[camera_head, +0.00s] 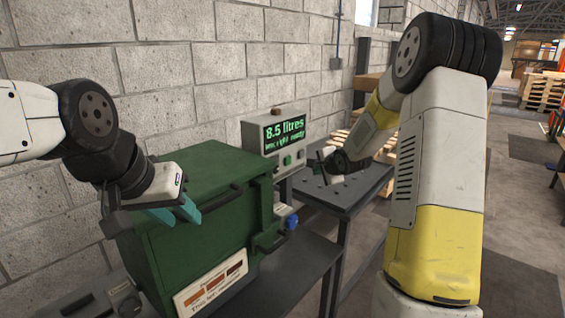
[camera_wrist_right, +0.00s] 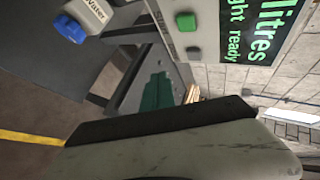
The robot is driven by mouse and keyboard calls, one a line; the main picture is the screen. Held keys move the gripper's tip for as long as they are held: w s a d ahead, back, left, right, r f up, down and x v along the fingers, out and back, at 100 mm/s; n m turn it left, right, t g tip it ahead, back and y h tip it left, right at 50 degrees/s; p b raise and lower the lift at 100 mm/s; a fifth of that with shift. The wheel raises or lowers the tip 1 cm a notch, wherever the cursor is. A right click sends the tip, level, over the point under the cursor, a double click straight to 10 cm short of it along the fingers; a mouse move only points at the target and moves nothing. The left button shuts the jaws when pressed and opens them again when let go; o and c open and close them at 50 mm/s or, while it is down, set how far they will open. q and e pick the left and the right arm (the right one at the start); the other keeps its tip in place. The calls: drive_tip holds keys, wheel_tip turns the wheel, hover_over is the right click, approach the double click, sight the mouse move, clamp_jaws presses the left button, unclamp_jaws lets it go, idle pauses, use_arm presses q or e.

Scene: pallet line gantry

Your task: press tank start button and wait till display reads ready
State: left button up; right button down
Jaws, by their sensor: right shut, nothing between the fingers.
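The grey control box (camera_head: 255,134) stands against the wall behind the green tank. Its display (camera_head: 284,131) reads "8.5 litres" in green, with a smaller line under it ending in "ready"; part of it shows in the right wrist view (camera_wrist_right: 236,28). My right gripper (camera_wrist_right: 157,90) is shut and empty, apart from the button in the wrist view. My left gripper (camera_head: 173,214) is open and empty in front of the green tank (camera_head: 205,160).
A dark perforated table (camera_head: 345,195) stands right of the tank. A white bottle with a blue cap (camera_wrist_right: 70,29) stands near the box. A labelled sign (camera_head: 212,283) is on the tank's front. Pallets (camera_head: 543,90) are far right; the floor right of my arm is open.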

drive_tip(key=shift+w+a, duration=0.1)
drive_tip(key=w+a, duration=0.6)
idle(0.6)
idle(2.0)
drive_tip(key=shift+w+a, duration=0.3)
drive_tip(key=shift+w+a, duration=0.35)
idle(0.8)
drive_tip(key=shift+s+d, duration=0.65)
idle(0.4)
drive_tip(key=shift+s+d, duration=1.75)
drive_tip(key=shift+s, duration=0.05)
